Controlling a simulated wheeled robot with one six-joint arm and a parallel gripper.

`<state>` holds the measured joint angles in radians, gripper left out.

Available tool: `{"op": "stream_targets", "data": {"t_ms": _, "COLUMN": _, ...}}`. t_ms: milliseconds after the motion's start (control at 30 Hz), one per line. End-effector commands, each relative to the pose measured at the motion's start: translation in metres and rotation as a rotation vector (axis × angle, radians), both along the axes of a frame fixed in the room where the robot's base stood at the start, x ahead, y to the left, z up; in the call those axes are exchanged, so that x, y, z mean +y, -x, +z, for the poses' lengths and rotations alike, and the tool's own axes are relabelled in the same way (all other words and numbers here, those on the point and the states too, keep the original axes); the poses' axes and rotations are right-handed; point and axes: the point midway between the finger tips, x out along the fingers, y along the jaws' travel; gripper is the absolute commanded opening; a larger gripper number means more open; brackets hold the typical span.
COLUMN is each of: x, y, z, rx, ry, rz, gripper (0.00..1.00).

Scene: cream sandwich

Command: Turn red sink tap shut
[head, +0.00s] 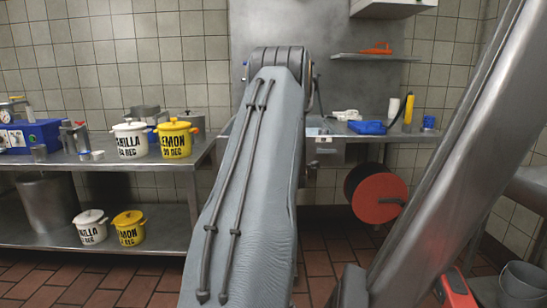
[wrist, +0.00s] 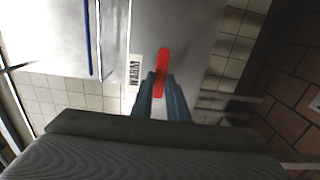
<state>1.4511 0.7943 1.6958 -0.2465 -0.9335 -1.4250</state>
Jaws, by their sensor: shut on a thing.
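The red tap handle (wrist: 162,60) is a rounded red bar in the middle of the wrist view. My gripper (wrist: 160,84) has its two blue-grey fingers on either side of the handle and is shut on it. The upper end of the handle sticks out past the fingertips. A white label with dark print (wrist: 134,73) is just left of the handle on a grey metal surface. In the head view my own arm hides the gripper and the tap.
A steel counter (head: 345,131) at the back holds a blue cloth-like item (head: 367,127) and a yellow bottle (head: 408,110). A red hose reel (head: 379,197) is below it. A steel shelf unit (head: 110,162) with white and yellow pots stands left. A grey bucket (head: 522,282) is at lower right.

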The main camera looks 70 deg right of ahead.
Motion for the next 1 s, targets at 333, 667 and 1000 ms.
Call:
{"op": "stream_targets", "data": {"t_ms": 333, "x": -0.0022, "y": 0.0055, "z": 0.0009, "rx": 0.014, "ry": 0.006, "rz": -0.006, "gripper": 0.00}}
{"op": "stream_targets", "data": {"t_ms": 667, "x": -0.0019, "y": 0.0051, "z": 0.0009, "rx": 0.013, "ry": 0.005, "rz": -0.006, "gripper": 0.33}}
{"op": "stream_targets", "data": {"t_ms": 1000, "x": 0.0058, "y": 0.0080, "z": 0.0007, "rx": 0.012, "ry": 0.004, "rz": -0.007, "gripper": 0.33}}
